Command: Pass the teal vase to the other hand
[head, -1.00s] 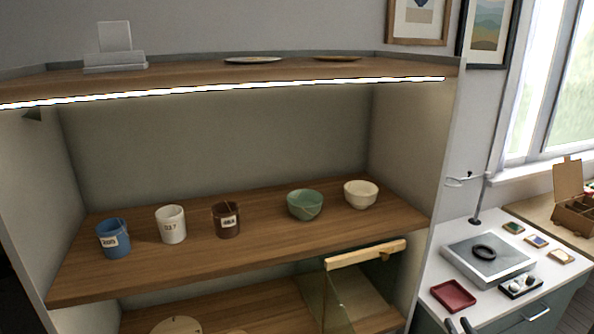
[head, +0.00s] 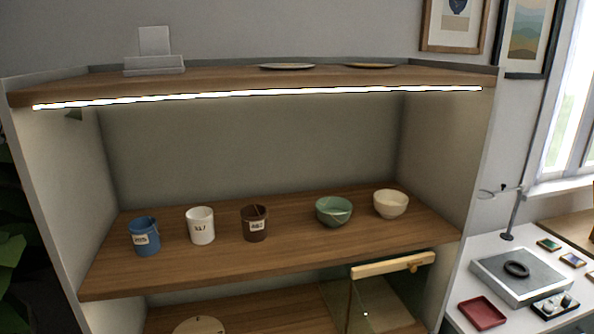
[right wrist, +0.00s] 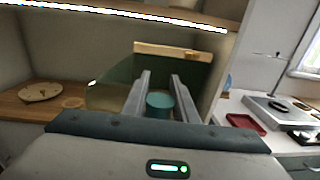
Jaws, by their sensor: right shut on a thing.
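In the right wrist view my right gripper (right wrist: 160,88) points forward with its two fingers on either side of a teal object, the teal vase (right wrist: 159,104). The gripper is shut on it. Only the vase's round upper part shows between the fingers; the rest is hidden behind my wrist. Neither the vase nor my right gripper can be made out in the head view. My left gripper is in neither view.
On the shelf (head: 300,240) stand a blue cup (head: 144,237), white cup (head: 201,226), brown cup (head: 254,223), green bowl (head: 333,212) and cream bowl (head: 390,204). A glass panel with a wooden rail (head: 393,265) stands below. A red tray (head: 482,312) lies on the right counter.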

